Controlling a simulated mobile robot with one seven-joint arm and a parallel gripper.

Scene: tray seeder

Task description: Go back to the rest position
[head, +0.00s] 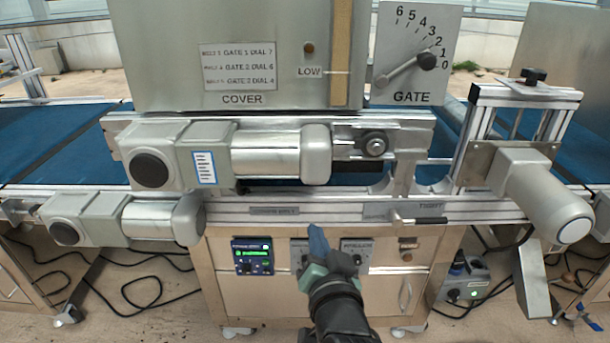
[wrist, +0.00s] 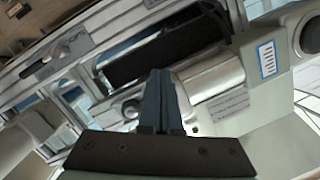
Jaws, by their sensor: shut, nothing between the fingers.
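My gripper (head: 318,240) shows low in the middle of the head view, in front of the machine's cabinet. Its blue fingers are together and hold nothing. In the wrist view the shut fingers (wrist: 159,100) point up at the machine's frame and motors. The fingers appear apart from the machine, though the exact gap is hard to judge. My gripper hides part of the small control panel (head: 356,250) on the cabinet front.
The gate dial (head: 412,68) and the metal cover (head: 225,85) stand above. Motor housings (head: 270,155) and a right-hand motor (head: 545,195) jut forward. A tight handle (head: 415,221) sticks out from the rail. A lit display (head: 252,256) is left of my gripper. Cables (head: 140,300) lie on the floor.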

